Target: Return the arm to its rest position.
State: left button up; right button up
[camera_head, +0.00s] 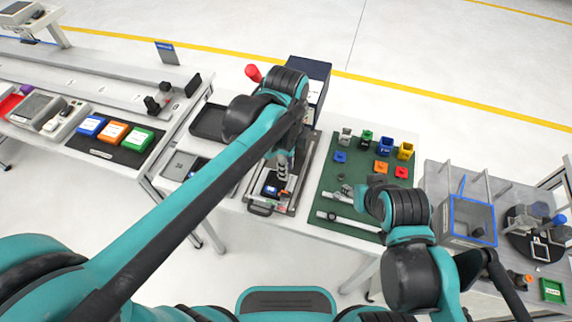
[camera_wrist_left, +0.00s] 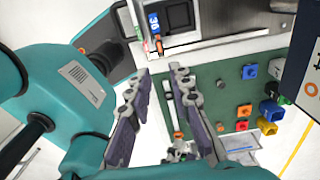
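My left arm (camera_head: 190,200), teal and black, stretches from the lower left to the middle of the head view. Its gripper (camera_head: 283,175) hangs over the device with a dark slot (camera_head: 269,187) on the white table. In the left wrist view the two fingers of this gripper (camera_wrist_left: 160,90) stand wide apart with nothing between them. My right arm (camera_head: 408,260) is bent at the lower right. Its gripper (camera_head: 347,191) is over the green mat, small and partly hidden by its wrist, so its opening is unclear.
The green mat (camera_head: 327,178) holds coloured bins (camera_head: 405,151) and small blocks (camera_head: 381,167). A clear blue-edged box (camera_head: 468,218) stands on the right table. Blue, orange and green boxes (camera_head: 114,132) lie on the left bench. A red-topped lever (camera_head: 253,73) rises near my left wrist.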

dwell(0.5)
pick_arm(q)
jog(key=s+a+f+n+t, duration=0.1)
jog(key=s+a+n+t, duration=0.1)
jog(key=a+n, duration=0.7)
jog(key=s+a+f+n+t, duration=0.1)
jog(key=s+a+n+t, duration=0.2)
jog(key=a+n, duration=0.6)
jog(key=n+t, duration=0.2)
jog(key=n, duration=0.1)
jog(key=shift+s+n, duration=0.35)
jog(key=shift+n, duration=0.05)
